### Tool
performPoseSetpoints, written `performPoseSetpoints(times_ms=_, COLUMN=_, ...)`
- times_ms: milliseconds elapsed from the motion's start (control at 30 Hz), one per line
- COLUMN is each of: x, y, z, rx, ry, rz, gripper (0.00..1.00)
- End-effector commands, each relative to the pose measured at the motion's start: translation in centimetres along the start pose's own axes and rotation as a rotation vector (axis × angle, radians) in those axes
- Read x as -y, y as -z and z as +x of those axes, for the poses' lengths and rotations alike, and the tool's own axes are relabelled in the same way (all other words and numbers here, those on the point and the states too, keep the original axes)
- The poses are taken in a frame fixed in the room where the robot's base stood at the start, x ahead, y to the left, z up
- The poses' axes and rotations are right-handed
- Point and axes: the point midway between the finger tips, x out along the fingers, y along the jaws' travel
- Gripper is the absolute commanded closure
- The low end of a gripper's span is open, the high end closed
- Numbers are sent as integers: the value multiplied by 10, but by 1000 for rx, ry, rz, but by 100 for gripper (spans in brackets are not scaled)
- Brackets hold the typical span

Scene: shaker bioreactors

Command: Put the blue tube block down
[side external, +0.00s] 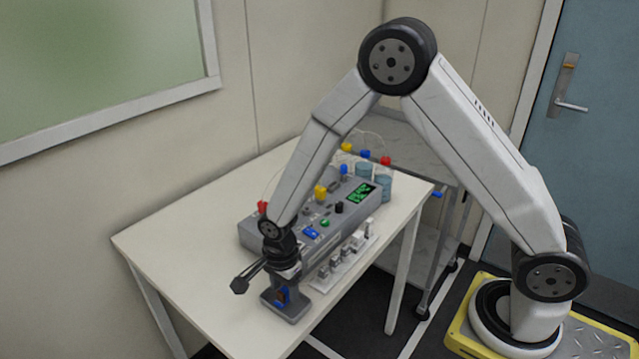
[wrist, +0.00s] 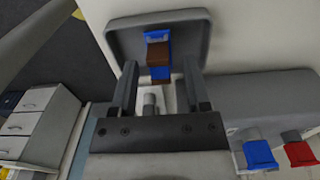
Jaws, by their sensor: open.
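The blue tube block (wrist: 157,37), blue with brown parts, sits on a grey tray-like stand (wrist: 195,30) in the wrist view. In the side view, the block (side external: 282,296) is a small blue and brown patch over the grey stand (side external: 290,313) at the table's front edge. My gripper (wrist: 159,68) is open, with one finger on each side of the block. A gap shows between the block and both fingers. I cannot tell how deep the fingers reach around it. In the side view my gripper (side external: 284,280) points down over the stand.
A grey control box (side external: 285,222) with coloured knobs and a green display stands behind my gripper. A white strip with small blocks (side external: 335,268) lies beside the stand. Blue jars (side external: 383,187) with coloured caps are at the table's back right. The table's left part is clear.

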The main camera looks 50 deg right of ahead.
Motion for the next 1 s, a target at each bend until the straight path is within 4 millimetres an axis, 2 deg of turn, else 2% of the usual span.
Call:
performPoseSetpoints(times_ms=700, x=0, y=0, z=-92, rx=1, ry=3, rz=0, gripper=40)
performPoseSetpoints(times_ms=1000, x=0, y=0, z=-111, rx=0, ry=1, rz=0, gripper=40)
